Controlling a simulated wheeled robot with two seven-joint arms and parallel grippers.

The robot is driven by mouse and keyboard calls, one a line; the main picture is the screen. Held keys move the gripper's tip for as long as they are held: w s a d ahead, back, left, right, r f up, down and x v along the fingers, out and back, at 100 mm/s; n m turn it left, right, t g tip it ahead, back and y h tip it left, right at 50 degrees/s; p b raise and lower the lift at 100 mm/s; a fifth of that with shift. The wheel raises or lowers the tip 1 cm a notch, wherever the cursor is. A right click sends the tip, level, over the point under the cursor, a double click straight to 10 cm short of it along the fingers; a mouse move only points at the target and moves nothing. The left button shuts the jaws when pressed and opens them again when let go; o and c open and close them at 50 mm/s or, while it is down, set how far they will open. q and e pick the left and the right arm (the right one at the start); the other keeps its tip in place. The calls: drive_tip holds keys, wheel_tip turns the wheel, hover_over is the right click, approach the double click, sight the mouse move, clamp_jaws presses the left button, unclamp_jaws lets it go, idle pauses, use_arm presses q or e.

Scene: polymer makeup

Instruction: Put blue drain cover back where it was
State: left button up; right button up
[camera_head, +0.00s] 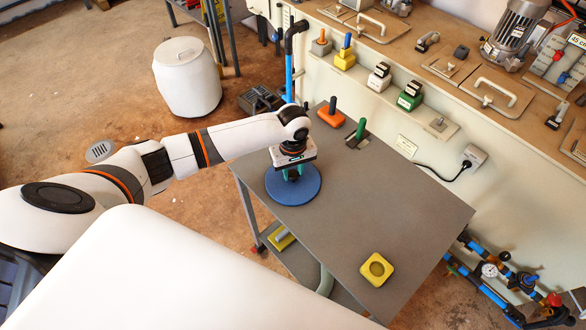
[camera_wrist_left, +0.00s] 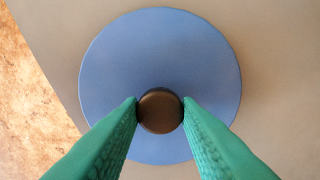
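The blue drain cover (camera_head: 293,196) is a flat round disc at the near left part of the grey table. In the left wrist view the disc (camera_wrist_left: 160,50) fills the middle, with a dark round knob (camera_wrist_left: 160,110) on it. My left gripper (camera_head: 292,175) is above the disc. Its two green fingers (camera_wrist_left: 160,108) stand on either side of the knob and appear to press against it. I cannot tell whether the disc rests on the table or is slightly raised. My right gripper is not in view.
The grey table (camera_head: 400,215) holds a yellow block (camera_head: 376,269), an orange piece (camera_head: 331,115) and a green-handled piece (camera_head: 358,133). A round grate (camera_head: 100,151) lies on the floor at left. A white bin (camera_head: 187,80) stands behind. The table's middle is clear.

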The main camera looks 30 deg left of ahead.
sight(293, 174)
use_arm(q)
drive_tip(key=o, duration=0.4)
wheel_tip(293, 174, up, 12)
drive_tip(key=shift+r, duration=0.15)
idle(0.3)
idle(0.4)
